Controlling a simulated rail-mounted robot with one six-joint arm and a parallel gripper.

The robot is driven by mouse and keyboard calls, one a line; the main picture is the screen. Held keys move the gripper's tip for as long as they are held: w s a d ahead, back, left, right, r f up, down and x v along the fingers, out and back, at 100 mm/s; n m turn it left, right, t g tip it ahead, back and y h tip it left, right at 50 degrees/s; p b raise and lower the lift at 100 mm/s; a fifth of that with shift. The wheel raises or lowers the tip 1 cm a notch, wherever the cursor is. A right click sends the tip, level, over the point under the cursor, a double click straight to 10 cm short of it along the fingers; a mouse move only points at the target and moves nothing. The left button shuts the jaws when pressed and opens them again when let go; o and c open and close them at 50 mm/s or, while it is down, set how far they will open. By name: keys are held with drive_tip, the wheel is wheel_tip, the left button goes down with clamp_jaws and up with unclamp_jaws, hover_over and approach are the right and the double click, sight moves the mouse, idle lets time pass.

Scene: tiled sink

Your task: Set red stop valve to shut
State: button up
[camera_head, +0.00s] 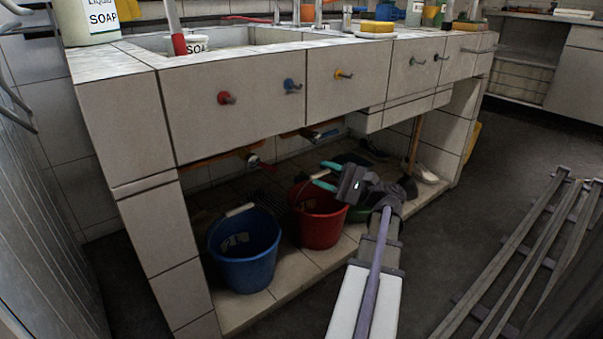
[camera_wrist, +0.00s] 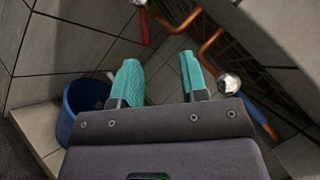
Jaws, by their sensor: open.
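Under the sink, a small metal valve with a red lever, the red stop valve (camera_head: 267,166), sits on an orange pipe in the head view. In the wrist view the red lever (camera_wrist: 144,27) hangs below a shiny valve body at the top, left of centre. I cannot tell its exact setting. My gripper (camera_head: 322,174) has teal fingers and is under the sink, right of the red valve and apart from it. In the wrist view my gripper (camera_wrist: 159,62) is open with nothing between the fingers; the red lever lies beyond them.
A second valve with a blue lever (camera_head: 327,135) is further right. A blue bucket (camera_head: 246,262) and a red bucket (camera_head: 318,232) stand on the tiled ledge below. The sink front (camera_head: 236,122) with its coloured knobs overhangs this space. Orange pipes (camera_wrist: 209,42) cross behind my fingers.

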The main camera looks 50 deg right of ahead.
sight(263, 165)
drive_tip(key=shift+s+d, duration=0.15)
drive_tip(key=shift+s, duration=0.1)
drive_tip(key=shift+c, duration=0.4)
